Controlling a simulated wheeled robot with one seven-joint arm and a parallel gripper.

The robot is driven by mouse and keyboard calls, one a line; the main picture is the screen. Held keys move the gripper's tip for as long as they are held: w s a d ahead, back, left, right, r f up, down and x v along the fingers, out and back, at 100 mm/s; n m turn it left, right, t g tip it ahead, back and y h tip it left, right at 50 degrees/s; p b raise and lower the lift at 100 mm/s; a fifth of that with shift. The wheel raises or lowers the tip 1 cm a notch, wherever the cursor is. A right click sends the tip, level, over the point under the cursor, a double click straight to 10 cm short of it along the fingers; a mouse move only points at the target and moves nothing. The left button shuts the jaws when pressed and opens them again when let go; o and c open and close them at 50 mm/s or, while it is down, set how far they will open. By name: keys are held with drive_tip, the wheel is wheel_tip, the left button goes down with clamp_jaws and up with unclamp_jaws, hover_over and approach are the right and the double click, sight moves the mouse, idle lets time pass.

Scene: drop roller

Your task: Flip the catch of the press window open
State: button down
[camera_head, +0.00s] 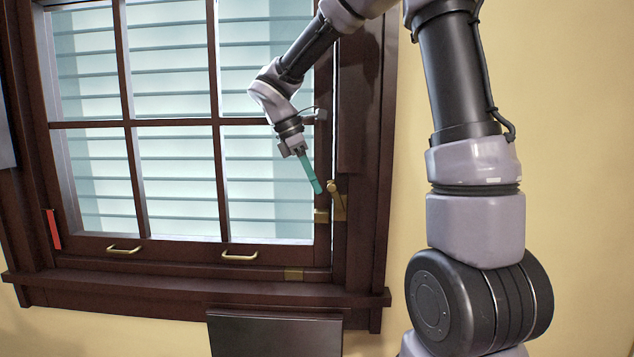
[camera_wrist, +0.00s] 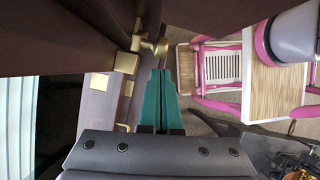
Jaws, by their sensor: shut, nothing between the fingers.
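The window (camera_head: 180,243) has a dark brown frame and several panes, and its sash looks closed. Its brass catch (camera_head: 338,203) is on the right side of the frame, beside a brass plate (camera_head: 321,215) on the sash. In the wrist view the catch's rounded lever (camera_wrist: 153,46) is just beyond my fingertips, with square brass pieces (camera_wrist: 126,62) to its left. My gripper (camera_head: 318,188) has teal fingers pressed together with nothing between them. The fingertips (camera_wrist: 160,72) are right at the catch; I cannot tell whether they touch it.
Two brass handles (camera_head: 239,256) sit on the bottom rail above the sill (camera_head: 190,290). A red strip (camera_head: 53,228) is at the lower left. A dark panel (camera_head: 275,335) stands below the sill. The wrist view shows a pink chair (camera_wrist: 218,68) and a table (camera_wrist: 272,78).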

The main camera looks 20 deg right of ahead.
sight(333, 184)
drive_tip(key=shift+d, duration=0.4)
drive_tip(key=shift+r, duration=0.1)
drive_tip(key=shift+s+d+r+t+y, duration=0.2)
drive_tip(key=shift+d+r+y, duration=0.1)
drive_tip(key=shift+d+y, duration=0.3)
drive_tip(key=shift+s+d+r+t+y, duration=0.25)
drive_tip(key=shift+d+y, duration=0.2)
drive_tip(key=shift+y, duration=0.15)
drive_tip(key=shift+s+d+r, duration=0.1)
drive_tip(key=shift+d+r, duration=0.05)
drive_tip(key=shift+d, duration=0.3)
